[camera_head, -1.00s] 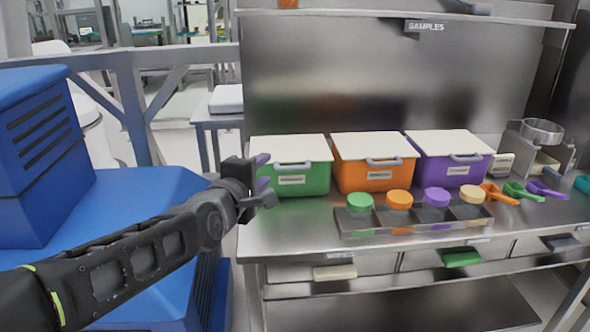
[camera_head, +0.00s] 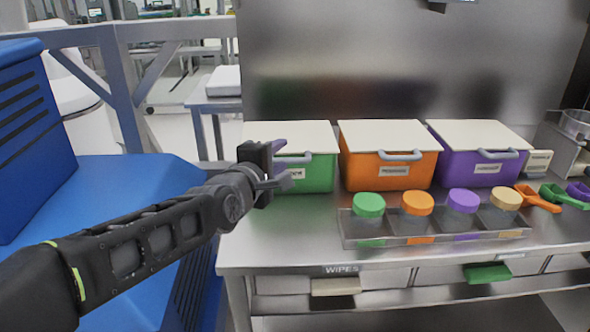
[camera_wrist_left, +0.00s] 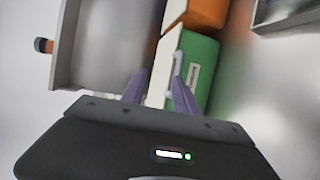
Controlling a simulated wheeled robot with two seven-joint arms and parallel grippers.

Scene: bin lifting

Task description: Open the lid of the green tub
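The green tub (camera_head: 318,176) stands at the left end of the steel bench, with its cream lid (camera_head: 290,136) shut and a grey handle on its front. My left gripper (camera_head: 281,163) is in front of the tub's left part and hides some of its front. In the left wrist view the green tub (camera_wrist_left: 201,65) lies beyond the two purple fingers (camera_wrist_left: 156,92), which are apart with nothing seen between them but the lid and handle behind. Whether a finger touches the tub I cannot tell. My right gripper is not in view.
An orange tub (camera_head: 388,172) and a purple tub (camera_head: 473,168) stand to the right, lids shut. A rack (camera_head: 440,241) of several coloured-lid jars sits in front of them. Scoops (camera_head: 538,198) lie at the right. Bare bench (camera_head: 285,230) lies before the green tub.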

